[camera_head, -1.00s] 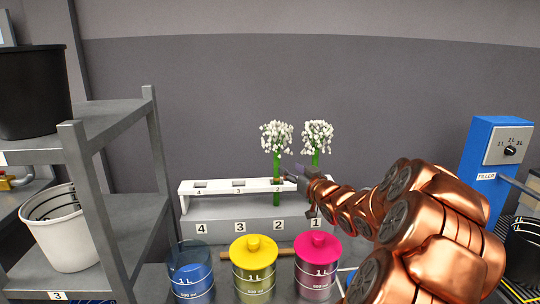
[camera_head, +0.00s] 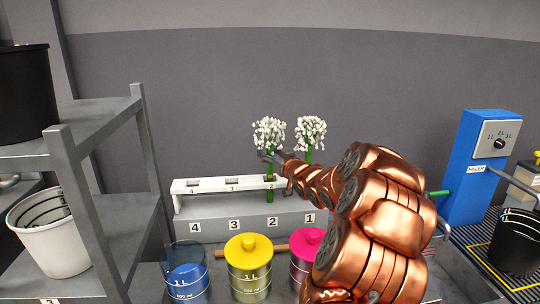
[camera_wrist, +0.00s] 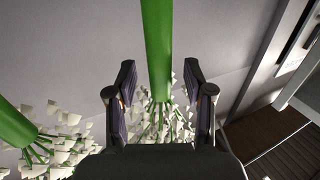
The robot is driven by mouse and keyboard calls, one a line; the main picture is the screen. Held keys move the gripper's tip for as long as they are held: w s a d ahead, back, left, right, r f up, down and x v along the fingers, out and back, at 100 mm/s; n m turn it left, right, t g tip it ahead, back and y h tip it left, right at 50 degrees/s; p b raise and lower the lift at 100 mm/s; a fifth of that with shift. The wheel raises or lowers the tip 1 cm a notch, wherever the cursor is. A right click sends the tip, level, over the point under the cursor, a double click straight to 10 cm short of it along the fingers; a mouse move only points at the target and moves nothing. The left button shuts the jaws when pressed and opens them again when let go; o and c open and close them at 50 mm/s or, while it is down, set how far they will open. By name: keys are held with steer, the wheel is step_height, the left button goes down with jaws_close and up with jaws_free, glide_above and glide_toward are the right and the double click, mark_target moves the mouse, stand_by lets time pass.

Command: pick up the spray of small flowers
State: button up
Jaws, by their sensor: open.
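Two sprays of small white flowers on green stems stand upright at the rack. One spray (camera_head: 269,131) is at slot 2, and the other spray (camera_head: 310,130) is to its right, near slot 1. My gripper (camera_head: 268,157) is just under the blossoms of the slot 2 spray. In the wrist view, my open gripper (camera_wrist: 160,98) has a thick green stem (camera_wrist: 157,45) running between its two fingers, with gaps at both sides. White blossoms (camera_wrist: 163,122) show beyond the fingers. The other spray's stem (camera_wrist: 14,126) is at the left. My arm hides part of the rack near slot 1.
The white rack (camera_head: 207,184) has numbered slots; 3 and 4 look empty. Blue (camera_head: 187,283), yellow (camera_head: 249,270) and pink (camera_head: 306,245) canisters stand in front. Grey shelving (camera_head: 105,125) is at left, a blue filler (camera_head: 465,195) at right.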

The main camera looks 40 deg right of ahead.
steer(key=shift+w, duration=0.2)
steer(key=shift+c, duration=0.4)
jaws_close()
